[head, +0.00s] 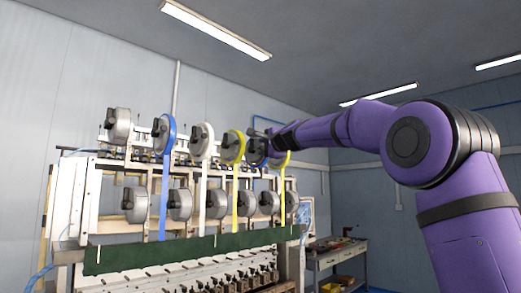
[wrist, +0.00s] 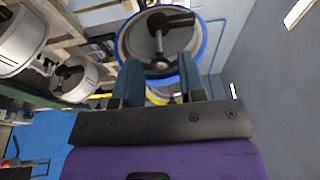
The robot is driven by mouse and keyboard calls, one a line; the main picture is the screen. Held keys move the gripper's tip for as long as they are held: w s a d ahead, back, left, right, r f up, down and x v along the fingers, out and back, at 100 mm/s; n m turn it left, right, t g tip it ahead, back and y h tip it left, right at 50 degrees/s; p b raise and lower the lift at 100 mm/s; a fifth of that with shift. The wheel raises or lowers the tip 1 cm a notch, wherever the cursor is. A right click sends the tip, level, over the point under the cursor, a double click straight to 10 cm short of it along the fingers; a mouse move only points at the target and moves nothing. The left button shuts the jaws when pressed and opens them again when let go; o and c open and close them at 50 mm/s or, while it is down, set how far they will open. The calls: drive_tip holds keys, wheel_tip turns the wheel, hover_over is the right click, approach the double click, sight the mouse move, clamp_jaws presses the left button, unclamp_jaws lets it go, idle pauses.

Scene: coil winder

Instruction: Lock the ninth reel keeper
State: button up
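My gripper (head: 272,143) is at the right end of the upper row of reels on the coil winder. In the head view my gripper partly hides the rightmost reels. No numbers are readable, so I cannot tell which keeper is the ninth.
The upper row has a grey reel (head: 121,124) and blue (head: 169,133), white (head: 206,140) and yellow (head: 238,147) reels. Several grey reels (head: 180,205) sit below, with a green panel (head: 190,250) under them. A workbench (head: 335,255) stands at right. Open room lies right of the winder.

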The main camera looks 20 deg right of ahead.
drive_tip(key=shift+s, duration=0.15)
drive_tip(key=s, duration=0.7)
drive_tip(key=shift+d, duration=0.4)
idle(0.3)
drive_tip(key=s+a+f+n+g, duration=0.3)
drive_tip(key=s+a+f+n, duration=0.15)
drive_tip(key=s+f, duration=0.3)
drive_tip(key=s+a+f+n+g, duration=0.2)
drive_tip(key=s+a+f+n, duration=0.25)
drive_tip(key=s+f, duration=0.3)
drive_tip(key=s+d+f+n+g+h, duration=0.1)
drive_tip(key=s+d+f+n+g, duration=0.1)
drive_tip(key=s+f, duration=1)
drive_tip(key=s+d+f+n+g+h, duration=0.1)
drive_tip(key=s+f+n+g, duration=0.4)
drive_tip(key=s+f, duration=0.7)
drive_tip(key=s+d, duration=0.1)
drive_tip(key=s, duration=0.3)
drive_tip(key=shift+f+g+h, duration=0.2)
drive_tip(key=shift+g+h, duration=0.1)
